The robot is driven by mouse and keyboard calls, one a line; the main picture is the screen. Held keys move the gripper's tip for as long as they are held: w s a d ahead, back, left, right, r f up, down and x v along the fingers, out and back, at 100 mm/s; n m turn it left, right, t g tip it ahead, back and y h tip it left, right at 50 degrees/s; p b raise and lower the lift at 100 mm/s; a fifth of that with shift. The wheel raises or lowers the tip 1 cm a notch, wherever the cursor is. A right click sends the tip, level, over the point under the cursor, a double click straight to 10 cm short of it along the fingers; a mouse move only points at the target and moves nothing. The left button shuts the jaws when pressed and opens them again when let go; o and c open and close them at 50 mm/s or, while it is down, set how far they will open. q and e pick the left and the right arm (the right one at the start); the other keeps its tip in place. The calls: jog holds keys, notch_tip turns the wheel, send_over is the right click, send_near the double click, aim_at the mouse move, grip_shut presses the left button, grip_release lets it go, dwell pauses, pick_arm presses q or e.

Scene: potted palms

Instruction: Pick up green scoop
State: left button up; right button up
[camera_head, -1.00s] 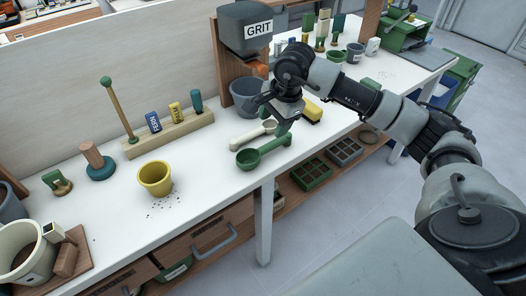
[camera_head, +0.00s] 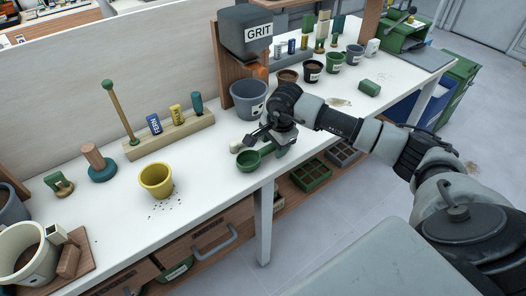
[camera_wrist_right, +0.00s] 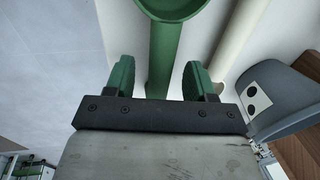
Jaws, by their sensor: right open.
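The green scoop (camera_head: 249,159) lies on the white bench near its front edge; its bowl shows and my right gripper hides most of its handle in the head view. My right gripper (camera_head: 268,139) is low over the handle. In the right wrist view the open green fingertips (camera_wrist_right: 158,78) stand on either side of the scoop's green handle (camera_wrist_right: 163,45), with a gap visible on both sides. The scoop's bowl (camera_wrist_right: 172,8) is cut off at the top edge. My left gripper is not in view.
A cream scoop (camera_head: 236,147) lies close beside the green one. A grey pot (camera_head: 249,99) stands behind under the GRIT hopper (camera_head: 245,32). A yellow pot (camera_head: 156,180) stands to the left, with dark crumbs by it. A green block (camera_head: 369,88) lies at the right.

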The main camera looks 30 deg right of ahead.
jog(key=shift+f, duration=0.2)
jog(key=shift+r, duration=0.1)
jog(key=c, duration=1)
jog(key=shift+o, duration=0.2)
